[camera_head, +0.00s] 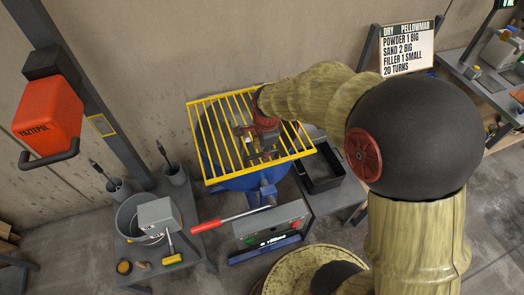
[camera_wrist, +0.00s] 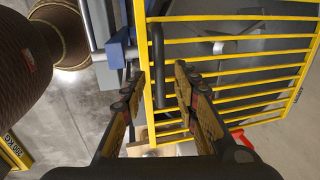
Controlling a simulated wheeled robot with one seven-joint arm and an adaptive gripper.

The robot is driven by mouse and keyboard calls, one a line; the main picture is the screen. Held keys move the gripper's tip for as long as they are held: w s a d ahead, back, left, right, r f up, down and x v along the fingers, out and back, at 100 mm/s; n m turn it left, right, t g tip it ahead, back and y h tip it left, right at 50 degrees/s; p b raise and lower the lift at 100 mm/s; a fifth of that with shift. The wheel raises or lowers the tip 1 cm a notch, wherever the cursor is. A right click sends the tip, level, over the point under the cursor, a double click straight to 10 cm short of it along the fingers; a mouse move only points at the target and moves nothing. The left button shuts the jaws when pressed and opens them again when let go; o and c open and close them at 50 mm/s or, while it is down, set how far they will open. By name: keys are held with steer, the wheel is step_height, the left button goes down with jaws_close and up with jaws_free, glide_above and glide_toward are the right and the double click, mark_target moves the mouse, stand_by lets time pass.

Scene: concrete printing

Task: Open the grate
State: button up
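The yellow barred grate (camera_head: 197,145) lies over the blue mixer drum (camera_head: 243,182) in the head view. Its bars (camera_wrist: 240,18) fill the right of the wrist view. A dark upright handle (camera_wrist: 158,70) shows by the grate's edge bar. My gripper (camera_wrist: 158,80) is open, with one finger to the left of the edge bar and handle and the other to their right. My gripper (camera_head: 262,143) is over the grate in the head view, partly hidden by my wrist. I cannot tell whether the fingers touch the handle.
A grey control box (camera_head: 270,222) and a red-handled lever (camera_head: 220,220) are at the mixer's front. A side table at left holds a metal bucket (camera_head: 130,222). A black tray (camera_head: 320,172) stands right of the drum. An orange hopper (camera_head: 48,115) hangs at left.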

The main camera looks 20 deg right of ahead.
steer(key=shift+w+f, duration=0.15)
steer(key=shift+f, duration=0.7)
steer(key=c, duration=0.3)
jaws_close()
